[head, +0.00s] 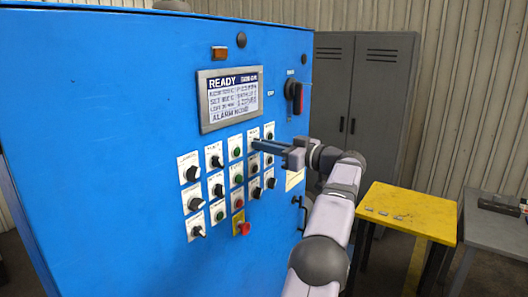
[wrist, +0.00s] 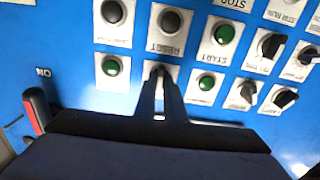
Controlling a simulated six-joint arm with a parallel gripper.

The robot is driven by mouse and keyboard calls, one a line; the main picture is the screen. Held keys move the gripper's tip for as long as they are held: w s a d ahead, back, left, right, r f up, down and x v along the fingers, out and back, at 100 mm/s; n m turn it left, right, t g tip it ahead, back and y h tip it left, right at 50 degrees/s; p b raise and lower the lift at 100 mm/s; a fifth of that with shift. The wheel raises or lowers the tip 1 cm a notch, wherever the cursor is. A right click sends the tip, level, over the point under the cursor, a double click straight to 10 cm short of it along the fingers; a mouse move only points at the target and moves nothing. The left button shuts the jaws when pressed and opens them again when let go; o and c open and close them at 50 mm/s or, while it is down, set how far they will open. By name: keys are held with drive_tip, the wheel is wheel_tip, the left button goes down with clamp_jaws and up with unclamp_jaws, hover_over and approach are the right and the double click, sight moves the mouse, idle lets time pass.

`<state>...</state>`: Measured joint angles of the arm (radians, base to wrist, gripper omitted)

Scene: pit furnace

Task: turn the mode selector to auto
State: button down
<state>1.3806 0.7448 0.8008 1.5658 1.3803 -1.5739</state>
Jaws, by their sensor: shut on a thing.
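The blue control panel (head: 120,120) carries rows of buttons and black selector knobs on white plates. My gripper (head: 256,144) reaches in from the right at the top row, just under the display. In the wrist view, upside down, my gripper (wrist: 160,76) has its fingers close together on a dark knob (wrist: 159,69). The fingers cover most of this knob and its label, so I cannot read its name or position.
The RESET button (wrist: 170,20) is close to the fingertips. The display (head: 232,97) reads READY. A red-handled switch (head: 297,96) sits on the panel's right. A red emergency knob (head: 243,228) sticks out low down. A yellow table (head: 425,212) and grey cabinet (head: 380,110) stand right.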

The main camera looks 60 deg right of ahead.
drive_tip(key=m, duration=0.6)
drive_tip(key=shift+d, duration=0.1)
drive_tip(key=shift+m, duration=0.3)
drive_tip(key=c, duration=1.8)
unclamp_jaws()
drive_tip(key=shift+c, duration=0.2)
drive_tip(key=shift+s, duration=0.1)
drive_tip(key=s+b, duration=0.3)
drive_tip(key=s, duration=0.4)
